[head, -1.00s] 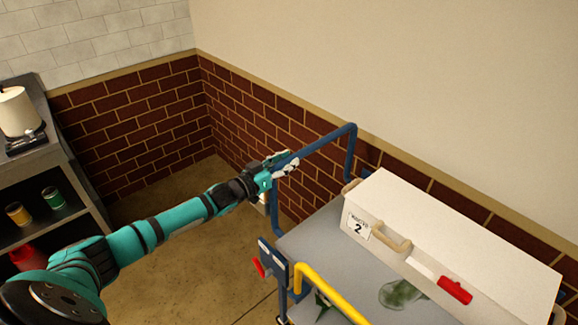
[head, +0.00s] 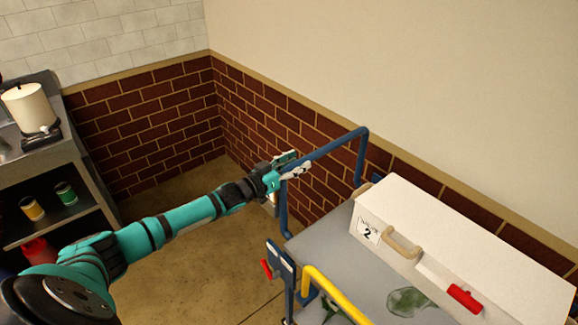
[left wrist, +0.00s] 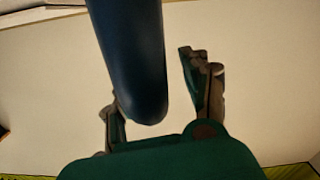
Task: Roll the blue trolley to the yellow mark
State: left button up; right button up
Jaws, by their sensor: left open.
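The blue trolley shows in the head view with a grey top (head: 315,245) and a blue tube push handle (head: 335,148) that rises at its far left end. My left gripper (head: 291,168) is at the near end of this handle. In the left wrist view the blue bar (left wrist: 130,60) comes in from the top, and its end lies between the two open fingers of my left gripper (left wrist: 160,95). I cannot tell whether a finger touches the bar. My right gripper is not in view. The yellow mark is not in view.
A white case (head: 465,245) with a "2" label stands on the trolley. A yellow rail (head: 335,293) and a red-handled lever (head: 267,269) are at its near side. A shelf unit (head: 85,225) with cans stands left. Brick walls (head: 165,115) close the back; floor between is clear.

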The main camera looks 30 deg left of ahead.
pick_arm(q)
jog(key=v, duration=1.2)
jog(key=shift+a, duration=0.1)
